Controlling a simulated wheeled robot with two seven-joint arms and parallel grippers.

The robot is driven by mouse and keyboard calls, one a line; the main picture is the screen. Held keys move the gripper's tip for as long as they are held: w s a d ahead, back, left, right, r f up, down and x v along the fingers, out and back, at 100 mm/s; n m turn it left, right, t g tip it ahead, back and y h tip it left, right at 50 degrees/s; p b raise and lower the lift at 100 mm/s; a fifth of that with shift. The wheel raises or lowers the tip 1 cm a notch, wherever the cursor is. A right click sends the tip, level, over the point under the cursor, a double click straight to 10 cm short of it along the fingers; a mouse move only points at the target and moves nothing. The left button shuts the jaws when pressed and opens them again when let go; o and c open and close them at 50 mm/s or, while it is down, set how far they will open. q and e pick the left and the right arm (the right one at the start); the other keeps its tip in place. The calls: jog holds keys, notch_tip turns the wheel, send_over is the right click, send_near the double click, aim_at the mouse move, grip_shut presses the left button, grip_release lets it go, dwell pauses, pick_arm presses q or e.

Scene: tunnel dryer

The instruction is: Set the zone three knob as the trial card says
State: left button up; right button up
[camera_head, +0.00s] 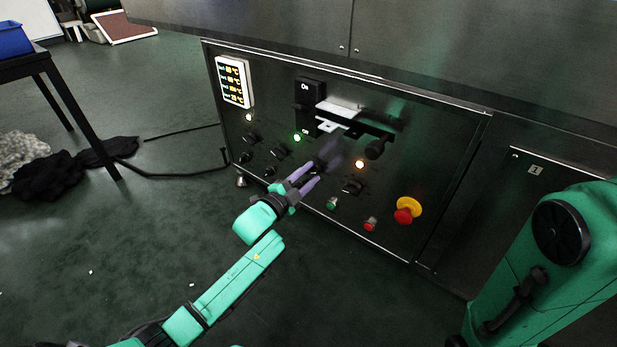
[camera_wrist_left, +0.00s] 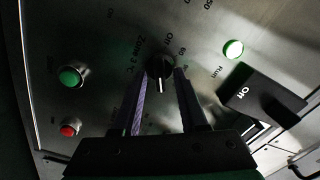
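The zone three knob (camera_wrist_left: 160,67) is black and round with a white pointer line, and sits on the metal panel beside its "Zone 3 °C" label in the left wrist view. The pointer runs toward the bottom of that view. My left gripper (camera_head: 309,178) is at the panel in the head view. Its two purple fingers stand apart on either side of the knob, and it also shows in the left wrist view (camera_wrist_left: 162,82). I cannot tell whether the fingers touch the knob. I cannot make out a trial card. My right gripper is out of view.
A lit display (camera_head: 233,82) shows several °C lines. Above my left gripper is a black switch handle (camera_wrist_left: 264,102) marked "Off". A green button (camera_head: 332,203), a red button (camera_head: 370,223) and a red-and-yellow emergency stop (camera_head: 407,210) lie to the right. The floor in front is clear.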

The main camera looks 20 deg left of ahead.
pick_arm(q)
grip_shut()
